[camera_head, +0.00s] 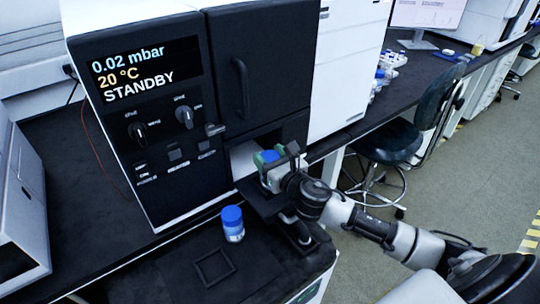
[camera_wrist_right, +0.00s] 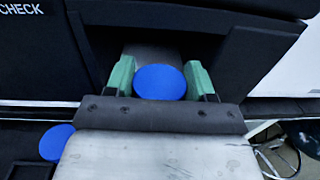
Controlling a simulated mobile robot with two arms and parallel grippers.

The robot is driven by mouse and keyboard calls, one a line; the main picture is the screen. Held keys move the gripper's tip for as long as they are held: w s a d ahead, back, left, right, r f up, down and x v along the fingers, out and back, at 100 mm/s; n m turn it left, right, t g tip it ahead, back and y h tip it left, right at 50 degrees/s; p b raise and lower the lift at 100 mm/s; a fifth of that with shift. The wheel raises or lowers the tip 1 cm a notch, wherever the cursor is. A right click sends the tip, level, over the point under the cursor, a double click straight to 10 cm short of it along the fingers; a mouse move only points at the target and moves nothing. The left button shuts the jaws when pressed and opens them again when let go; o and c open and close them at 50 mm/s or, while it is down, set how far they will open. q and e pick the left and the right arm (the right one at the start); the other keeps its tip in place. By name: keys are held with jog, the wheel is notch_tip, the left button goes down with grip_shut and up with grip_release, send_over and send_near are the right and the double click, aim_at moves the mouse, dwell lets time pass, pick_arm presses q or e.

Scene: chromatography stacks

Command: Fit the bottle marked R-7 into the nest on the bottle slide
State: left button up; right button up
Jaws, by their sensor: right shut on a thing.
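A blue-capped bottle (camera_head: 268,157) is between the green fingers of my right gripper (camera_head: 272,165), at the low opening of the black instrument. In the right wrist view, its round blue cap (camera_wrist_right: 160,82) sits between the two fingers (camera_wrist_right: 161,80). The black bottle slide (camera_head: 254,199) sticks out of the opening below the gripper. The nest and the bottle's base are hidden, so I cannot tell whether the bottle is seated. A second blue-capped bottle (camera_head: 233,226) stands upright on the black bench. I cannot read R-7 on either bottle. My left gripper is not in view.
The instrument (camera_head: 150,120) has a display reading STANDBY, knobs and a closed door with a handle. A square outline (camera_head: 213,267) on the bench in front is empty. A stool (camera_head: 388,140) stands to the right. A white device (camera_head: 22,215) is at the left.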

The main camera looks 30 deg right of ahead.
jog(key=shift+f, duration=0.35)
dwell(0.4)
jog(key=o, duration=1.4)
jog(key=s, duration=0.3)
jog(key=s+b, duration=0.1)
jog(key=s, duration=0.5)
jog(key=shift+d+f, duration=0.15)
jog(key=shift+d, duration=0.25)
jog(key=shift+s+b, duration=0.3)
jog(key=shift+s, duration=0.6)
